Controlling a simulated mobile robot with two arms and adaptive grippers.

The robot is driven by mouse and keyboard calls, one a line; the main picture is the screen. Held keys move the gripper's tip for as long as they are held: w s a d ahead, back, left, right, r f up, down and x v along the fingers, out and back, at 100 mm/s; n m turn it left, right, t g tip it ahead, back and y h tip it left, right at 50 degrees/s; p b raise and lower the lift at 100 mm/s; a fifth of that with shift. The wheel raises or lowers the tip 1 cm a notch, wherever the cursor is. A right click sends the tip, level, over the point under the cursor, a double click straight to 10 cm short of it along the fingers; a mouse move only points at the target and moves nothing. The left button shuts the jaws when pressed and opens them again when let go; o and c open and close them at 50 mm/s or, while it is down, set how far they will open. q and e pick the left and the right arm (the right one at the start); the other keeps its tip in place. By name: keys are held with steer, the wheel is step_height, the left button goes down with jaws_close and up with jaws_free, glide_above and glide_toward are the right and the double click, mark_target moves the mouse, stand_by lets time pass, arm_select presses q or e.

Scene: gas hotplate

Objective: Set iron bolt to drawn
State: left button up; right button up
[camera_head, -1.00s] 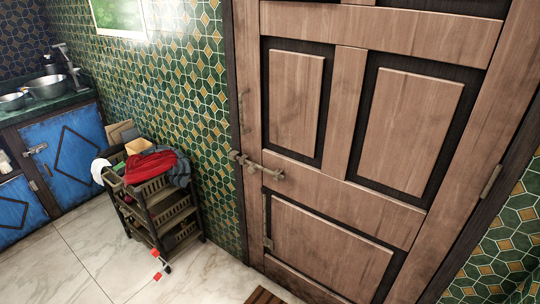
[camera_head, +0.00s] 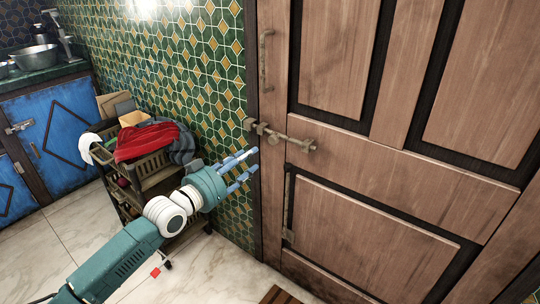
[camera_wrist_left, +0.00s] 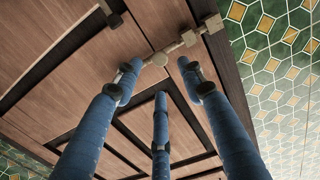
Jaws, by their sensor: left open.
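The iron bolt (camera_head: 285,137) is a small horizontal metal bar with a knob, mounted on the left edge of the wooden door (camera_head: 335,165). Its left end reaches the dark door frame. My left gripper (camera_head: 250,163) has three blue fingers, spread open and empty, just below and left of the bolt in the head view. In the left wrist view the bolt (camera_wrist_left: 178,45) runs diagonally beyond the open fingertips (camera_wrist_left: 160,76). No finger visibly grips it; whether any touches is unclear. My right gripper is out of view.
A dark rack (camera_head: 150,178) with a red cloth (camera_head: 146,141) stands left of the door, behind my left arm. A vertical handle (camera_head: 264,60) is above the bolt. Blue cabinets (camera_head: 60,142) stand at far left. The pale floor (camera_head: 85,235) before the rack looks mostly clear.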

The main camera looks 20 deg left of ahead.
mark_target(271, 140)
arm_select(q)
steer(key=x, duration=0.3)
steer(key=r+b+x, duration=0.1)
steer(key=x, duration=0.5)
steer(key=shift+w+d+r, duration=0.15)
steer(key=shift+w+d, duration=0.15)
steer(key=shift+d, duration=0.1)
steer(key=shift+w+d+b, duration=0.2)
steer(key=shift+w+b, duration=0.1)
steer(key=shift+w, duration=0.15)
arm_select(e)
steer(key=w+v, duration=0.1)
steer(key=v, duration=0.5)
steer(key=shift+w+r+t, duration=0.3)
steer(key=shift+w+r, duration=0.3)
arm_select(q)
steer(key=shift+r, duration=0.1)
jaws_close()
